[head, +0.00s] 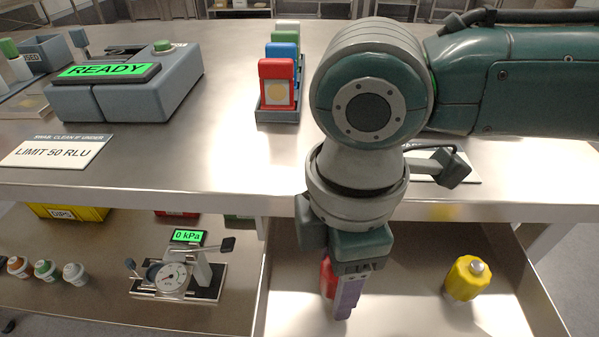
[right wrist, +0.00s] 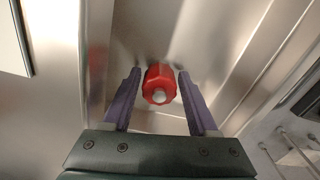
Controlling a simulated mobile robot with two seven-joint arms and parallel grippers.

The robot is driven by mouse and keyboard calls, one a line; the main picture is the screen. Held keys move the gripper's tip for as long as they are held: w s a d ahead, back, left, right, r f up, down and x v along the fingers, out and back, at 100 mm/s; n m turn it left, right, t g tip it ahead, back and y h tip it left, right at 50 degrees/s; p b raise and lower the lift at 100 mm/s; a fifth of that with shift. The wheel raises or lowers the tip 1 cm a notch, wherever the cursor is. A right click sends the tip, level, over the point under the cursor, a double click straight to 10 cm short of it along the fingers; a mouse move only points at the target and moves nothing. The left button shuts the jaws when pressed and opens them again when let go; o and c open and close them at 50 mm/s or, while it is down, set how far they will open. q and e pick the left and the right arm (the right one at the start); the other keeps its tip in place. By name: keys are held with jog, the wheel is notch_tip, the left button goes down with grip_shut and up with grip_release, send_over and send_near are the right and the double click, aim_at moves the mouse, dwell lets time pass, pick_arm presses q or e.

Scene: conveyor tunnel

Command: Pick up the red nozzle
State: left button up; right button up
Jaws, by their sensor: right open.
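The red nozzle (right wrist: 159,84) lies in the open metal drawer, with a pale round tip towards the wrist camera. In the head view only a sliver of the red nozzle (head: 326,277) shows beside my right gripper (head: 344,312). In the right wrist view my right gripper (right wrist: 158,92) is open, one purple finger on each side of the nozzle, with a small gap at both sides. Whether the fingers are level with it in depth is hard to tell. My left gripper is not in view.
A yellow nozzle (head: 465,279) stands in the right part of the drawer (head: 405,318). The table edge (head: 230,203) runs above and behind the drawer. A gauge stand (head: 178,278) is left of the drawer, and a rack of coloured packs (head: 277,116) stands on the table.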

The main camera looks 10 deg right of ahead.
jog(key=shift+f, duration=0.2)
jog(key=shift+c, duration=0.6)
grip_shut()
jog(key=shift+r, duration=0.1)
jog(key=shift+r, duration=0.3)
notch_tip(320, 180, up, 19)
jog(key=p, duration=0.5)
jog(key=shift+r, duration=0.15)
